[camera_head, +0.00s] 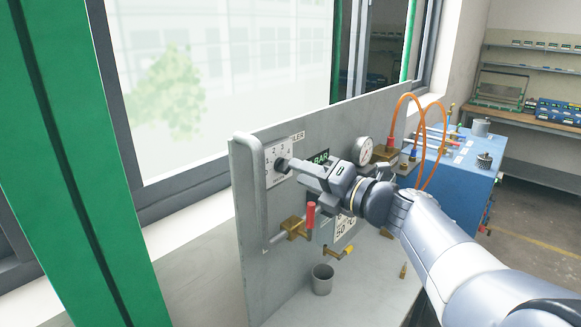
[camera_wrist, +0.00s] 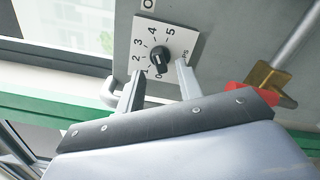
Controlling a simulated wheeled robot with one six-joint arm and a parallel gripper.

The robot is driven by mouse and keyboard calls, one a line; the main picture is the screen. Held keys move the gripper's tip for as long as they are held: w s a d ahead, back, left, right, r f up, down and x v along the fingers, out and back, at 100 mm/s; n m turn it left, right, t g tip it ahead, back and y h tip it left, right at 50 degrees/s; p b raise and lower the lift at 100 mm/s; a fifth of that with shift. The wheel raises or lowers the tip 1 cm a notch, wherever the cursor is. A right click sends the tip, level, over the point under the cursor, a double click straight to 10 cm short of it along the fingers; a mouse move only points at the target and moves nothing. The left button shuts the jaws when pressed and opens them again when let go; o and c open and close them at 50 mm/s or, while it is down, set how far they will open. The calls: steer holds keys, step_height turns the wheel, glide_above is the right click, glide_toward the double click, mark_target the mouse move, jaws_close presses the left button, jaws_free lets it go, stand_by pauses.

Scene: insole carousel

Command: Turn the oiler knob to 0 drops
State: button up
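The oiler knob (camera_wrist: 161,58) is small, round and black, on a white dial plate (camera_wrist: 181,36) numbered 0 to 5. The 0 is at the lower edge, partly by my gripper; which number the knob points to is too small to tell. In the head view the dial plate (camera_head: 283,147) is at the upper left of the grey panel, and the knob (camera_head: 282,165) is partly hidden by my gripper (camera_head: 298,166). In the wrist view my gripper (camera_wrist: 161,70) is open, with one finger to the left and one to the right, just below the knob. Contact cannot be told.
A red-handled brass valve (camera_head: 310,216) is below the dial, with a pipe (camera_head: 264,210) at the panel's left edge. A pressure gauge (camera_head: 363,151) and orange hoses (camera_head: 421,140) are to the right. A grey cup (camera_head: 322,279) stands on the bench below.

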mark_target(284, 166)
steer(key=shift+x, duration=1.85)
steer(key=shift+c, duration=0.4)
steer(key=c, duration=0.6)
